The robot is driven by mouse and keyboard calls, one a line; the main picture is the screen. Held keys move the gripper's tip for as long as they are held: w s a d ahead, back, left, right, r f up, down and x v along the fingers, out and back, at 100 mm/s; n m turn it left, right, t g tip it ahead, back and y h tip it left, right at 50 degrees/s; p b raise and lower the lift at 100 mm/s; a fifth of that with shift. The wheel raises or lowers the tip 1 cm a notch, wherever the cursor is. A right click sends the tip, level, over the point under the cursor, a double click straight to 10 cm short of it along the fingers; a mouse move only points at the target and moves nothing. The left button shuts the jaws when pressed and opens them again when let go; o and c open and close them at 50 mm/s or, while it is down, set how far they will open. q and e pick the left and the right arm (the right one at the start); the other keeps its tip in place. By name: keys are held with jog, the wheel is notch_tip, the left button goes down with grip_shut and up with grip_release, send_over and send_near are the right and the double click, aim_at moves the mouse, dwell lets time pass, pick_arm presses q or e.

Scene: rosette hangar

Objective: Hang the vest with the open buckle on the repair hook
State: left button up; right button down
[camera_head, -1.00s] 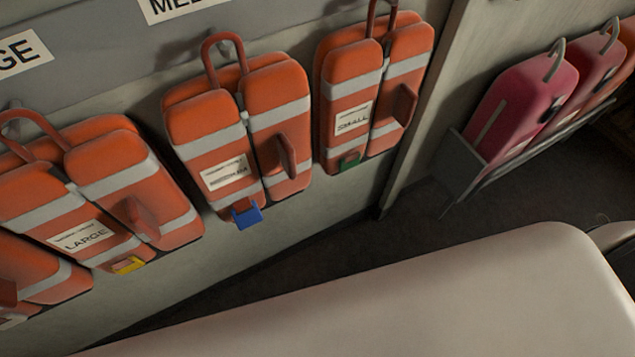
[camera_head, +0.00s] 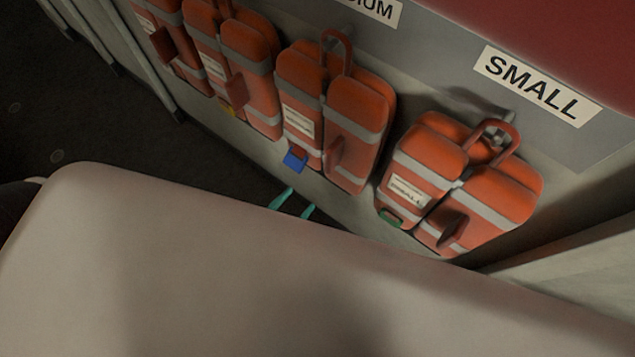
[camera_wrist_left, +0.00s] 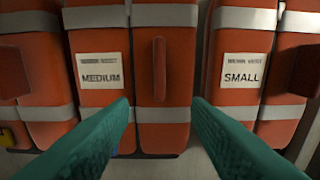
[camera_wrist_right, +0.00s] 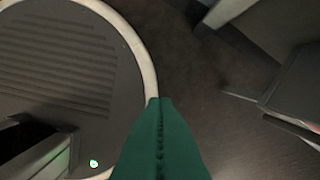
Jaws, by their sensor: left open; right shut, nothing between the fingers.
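Several orange vests hang in a row on the wall in the head view. The medium vest (camera_head: 358,108) has a blue buckle (camera_head: 294,161) that juts out at its lower edge. The small vest (camera_head: 490,190) has a green buckle (camera_head: 391,218) lying close to its hem. A vest with a yellow buckle (camera_head: 227,107) hangs further left. My left gripper (camera_head: 295,204) is open and empty, low in front of the medium vest. In the left wrist view its fingers (camera_wrist_left: 162,105) spread before the medium vest (camera_wrist_left: 165,75). My right gripper (camera_wrist_right: 160,102) is shut and empty, away from the vests. No repair hook is recognisable now.
A SMALL sign (camera_head: 530,85) is on the wall above the small vest. A large pale rounded surface fills the lower head view and hides most of my left arm. Dark floor (camera_head: 75,120) lies open at the left. The right wrist view shows floor (camera_wrist_right: 215,80).

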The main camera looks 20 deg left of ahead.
aim_at(326, 163)
pick_arm(q)
jog(key=w, duration=0.2)
jog(key=w+d+r+b, duration=0.1)
jog(key=w, duration=0.1)
jog(key=w+d, duration=0.1)
jog(key=w, duration=0.1)
jog(key=shift+w+d+r, duration=0.1)
jog(key=shift+w+r, duration=0.1)
jog(key=shift+r, duration=0.15)
jog(key=shift+w+d+r, duration=0.15)
jog(key=shift+w+d, duration=0.05)
jog(key=shift+w, duration=0.25)
jog(key=shift+x, duration=1.35)
pick_arm(e)
jog(key=shift+s+a+f, duration=0.1)
jog(key=shift+a, duration=0.2)
pick_arm(q)
grip_shut()
jog(key=shift+w+r+p, duration=0.1)
jog(key=shift+r+p, duration=0.1)
jog(key=shift+p, duration=0.15)
pick_arm(e)
jog(key=shift+a, duration=0.2)
